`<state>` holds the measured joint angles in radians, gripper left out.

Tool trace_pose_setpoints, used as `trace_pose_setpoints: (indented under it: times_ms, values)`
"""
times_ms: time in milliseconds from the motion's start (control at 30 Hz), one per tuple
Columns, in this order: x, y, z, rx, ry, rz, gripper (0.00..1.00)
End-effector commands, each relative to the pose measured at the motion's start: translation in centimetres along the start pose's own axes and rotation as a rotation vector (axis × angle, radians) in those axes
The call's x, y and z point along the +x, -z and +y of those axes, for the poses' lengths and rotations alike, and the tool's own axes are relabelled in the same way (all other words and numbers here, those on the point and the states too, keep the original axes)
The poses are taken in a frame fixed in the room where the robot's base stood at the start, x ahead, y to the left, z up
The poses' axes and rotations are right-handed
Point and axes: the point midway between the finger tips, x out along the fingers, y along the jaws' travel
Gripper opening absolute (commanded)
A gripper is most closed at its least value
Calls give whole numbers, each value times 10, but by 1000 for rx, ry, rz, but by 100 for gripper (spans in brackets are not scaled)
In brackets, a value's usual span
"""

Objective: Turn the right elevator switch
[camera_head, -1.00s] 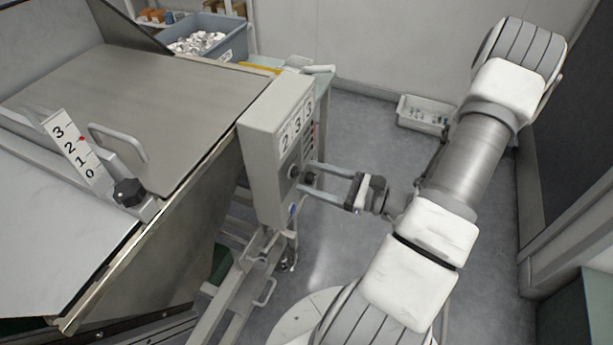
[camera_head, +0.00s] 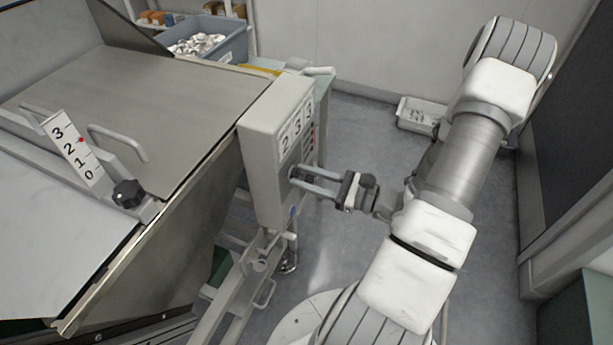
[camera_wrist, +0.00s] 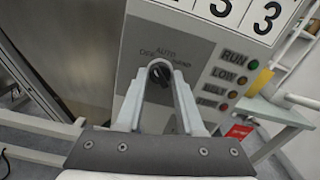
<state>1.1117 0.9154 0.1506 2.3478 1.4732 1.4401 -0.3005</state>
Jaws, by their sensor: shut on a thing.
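The switch (camera_wrist: 159,74) is a dark round knob on the face of the grey control box (camera_head: 262,151). In the wrist view it sits under the lettering "AUTO", with more lettering beside it that is partly hidden by my fingers. My gripper (camera_head: 296,176) reaches the box from the right in the head view. In the wrist view its two fingertips (camera_wrist: 160,66) stand on either side of the knob, shut on it. In the head view the knob is hidden behind the fingertips.
Beside the switch is a column of lamps (camera_wrist: 228,84) labelled RUN, LOW and others. Number plates (camera_head: 297,128) sit above. A sloped metal hopper (camera_head: 130,90) stands left, with a black knob (camera_head: 128,193) and a number scale (camera_head: 72,150). A grey bin (camera_head: 215,35) stands behind.

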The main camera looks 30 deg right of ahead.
Motion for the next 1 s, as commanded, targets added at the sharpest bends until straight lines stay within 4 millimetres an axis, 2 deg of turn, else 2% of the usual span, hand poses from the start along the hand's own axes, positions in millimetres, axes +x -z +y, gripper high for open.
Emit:
trace_pose_setpoints:
  times_ms: [267,467,1000]
  values:
    - [0,-1,0,33,0,0,0]
    - [0,-3,-1,134,1,1,0]
    - [0,-3,0,625,0,1,0]
